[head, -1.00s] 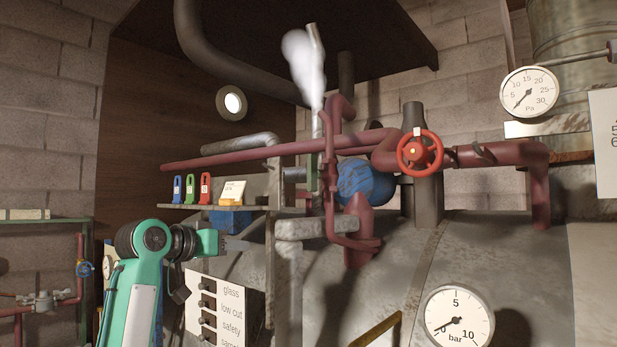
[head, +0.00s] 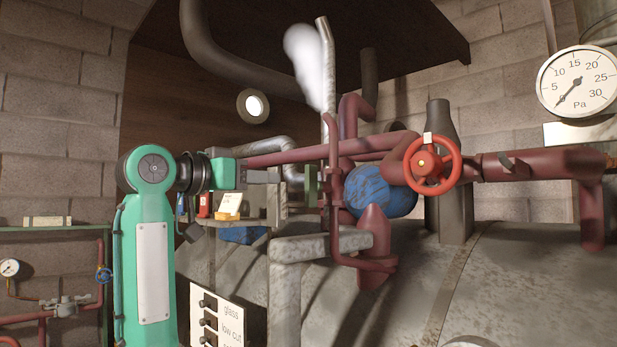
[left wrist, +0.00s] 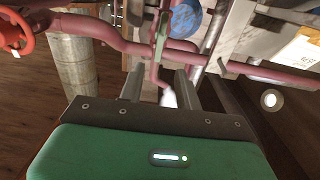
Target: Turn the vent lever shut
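The vent pipe (head: 327,75) stands upright with a white plume of steam (head: 303,65) beside its upper end. A green lever (head: 311,183), which I take to be the vent lever, stands upright along the lower pipework. It also shows in the left wrist view (left wrist: 162,35), ahead of the fingers. My left gripper (head: 274,173) is left of the lever, pointing toward it and apart from it. In the left wrist view its two fingers (left wrist: 158,82) are spread with nothing between them. My right gripper is not in view.
A red handwheel (head: 432,164) sits on the red pipe to the right. A shelf below my left gripper holds a red tag (head: 204,205) and a yellow-based card (head: 229,206). A blue ball-shaped part (head: 381,190) is right of the lever. A grey post (head: 284,290) stands below.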

